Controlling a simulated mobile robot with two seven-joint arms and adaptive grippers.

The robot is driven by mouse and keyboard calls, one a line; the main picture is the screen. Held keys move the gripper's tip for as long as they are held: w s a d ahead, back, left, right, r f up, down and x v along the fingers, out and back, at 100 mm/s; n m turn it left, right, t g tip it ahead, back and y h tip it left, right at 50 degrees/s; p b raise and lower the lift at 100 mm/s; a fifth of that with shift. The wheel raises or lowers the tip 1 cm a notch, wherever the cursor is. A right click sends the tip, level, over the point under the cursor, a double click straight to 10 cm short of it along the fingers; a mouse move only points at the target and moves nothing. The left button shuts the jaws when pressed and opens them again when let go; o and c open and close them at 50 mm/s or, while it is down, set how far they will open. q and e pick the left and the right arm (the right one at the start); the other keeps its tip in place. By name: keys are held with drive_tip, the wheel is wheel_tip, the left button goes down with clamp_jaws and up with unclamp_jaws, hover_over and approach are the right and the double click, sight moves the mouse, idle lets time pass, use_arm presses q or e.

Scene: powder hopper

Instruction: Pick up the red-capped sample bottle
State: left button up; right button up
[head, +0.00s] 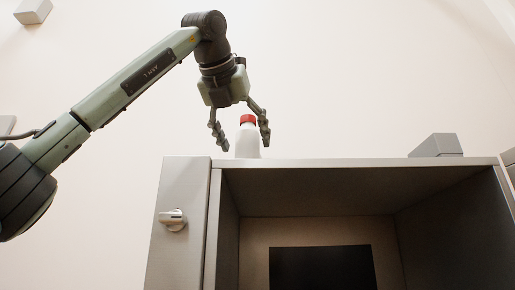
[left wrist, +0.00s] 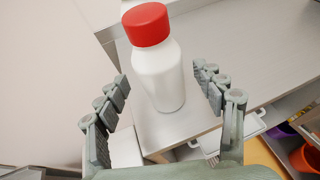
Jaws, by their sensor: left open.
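The sample bottle (head: 247,140) is white with a red cap and stands upright on top of the grey cabinet (head: 340,162), near its left end. In the left wrist view the bottle (left wrist: 157,75) shows whole, cap at the top, standing on a grey surface (left wrist: 235,50). My left gripper (head: 242,148) is open above the cabinet top, its fingers pointing down. In the head view the fingers show on either side of the bottle. In the left wrist view the left gripper (left wrist: 166,90) has a finger on each side, with gaps to the bottle. My right gripper is not in view.
A grey box (head: 436,145) sits on the cabinet top at the right. The cabinet has an open front and a metal knob (head: 172,219) on its left panel. In the left wrist view an orange container (left wrist: 306,158) shows lower right. The cabinet top between bottle and box looks clear.

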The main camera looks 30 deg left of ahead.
use_arm(q)
drive_tip(key=p+x, duration=0.1)
drive_tip(key=x, duration=0.5)
drive_tip(key=shift+w+f, duration=0.1)
drive_tip(key=shift+w, duration=0.05)
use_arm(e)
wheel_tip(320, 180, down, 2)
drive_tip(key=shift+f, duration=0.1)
use_arm(q)
drive_tip(key=shift+c, duration=0.2)
clamp_jaws()
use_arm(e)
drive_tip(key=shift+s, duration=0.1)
